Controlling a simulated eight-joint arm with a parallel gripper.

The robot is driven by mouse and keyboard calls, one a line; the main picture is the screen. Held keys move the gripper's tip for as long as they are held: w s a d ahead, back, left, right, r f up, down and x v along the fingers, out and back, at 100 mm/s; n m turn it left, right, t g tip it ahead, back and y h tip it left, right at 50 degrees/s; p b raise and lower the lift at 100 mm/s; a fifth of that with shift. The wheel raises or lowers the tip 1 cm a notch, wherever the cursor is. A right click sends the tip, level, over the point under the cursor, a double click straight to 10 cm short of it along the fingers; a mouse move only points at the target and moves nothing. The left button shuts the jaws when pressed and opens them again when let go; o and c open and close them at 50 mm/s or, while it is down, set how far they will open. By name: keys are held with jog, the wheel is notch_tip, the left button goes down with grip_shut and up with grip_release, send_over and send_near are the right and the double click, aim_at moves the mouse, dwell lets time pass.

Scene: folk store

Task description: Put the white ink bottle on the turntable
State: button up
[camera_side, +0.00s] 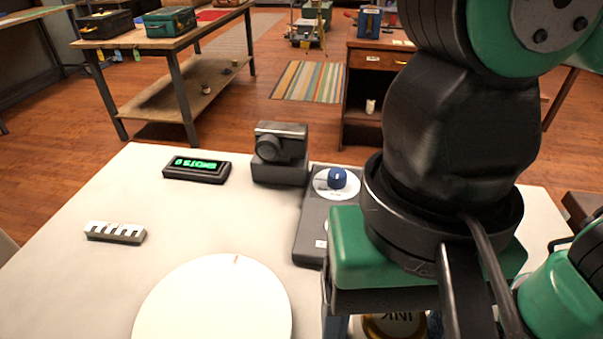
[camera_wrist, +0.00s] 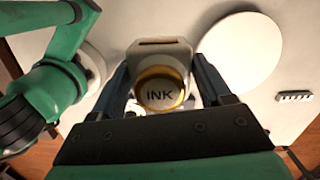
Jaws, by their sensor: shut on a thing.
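The white ink bottle (camera_wrist: 176,50) with a gold-rimmed cap marked INK stands between the two fingers of my gripper (camera_wrist: 163,85) in the wrist view. My gripper is shut on it. In the side view only the cap (camera_side: 393,324) shows at the bottom edge, under my gripper; the rest of the bottle is hidden or cut off. The turntable is a flat white disc (camera_side: 215,305) on the table, left of my gripper in the side view. It also shows in the wrist view (camera_wrist: 240,50), to the right of the bottle, with its top bare.
On the white table (camera_side: 110,200) are a black digital display (camera_side: 197,170), a camera on a dark block (camera_side: 280,150), a dark player with a disc and blue knob (camera_side: 310,225), and a small slotted white block (camera_side: 115,233). The table between bottle and turntable looks clear.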

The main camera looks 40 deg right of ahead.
notch_tip(320, 180, up, 2)
jog(key=w+a+r, duration=0.4)
jog(key=w+a, duration=0.1)
jog(key=w, duration=0.2)
send_over(210, 326)
jog(key=shift+m, duration=0.3)
jog(key=f, duration=1.9)
jog(key=shift+w+d+f, duration=0.2)
jog(key=shift+f, duration=0.2)
jog(key=shift+f, duration=0.1)
jog(key=o, duration=1.3)
jog(key=shift+c, duration=0.2)
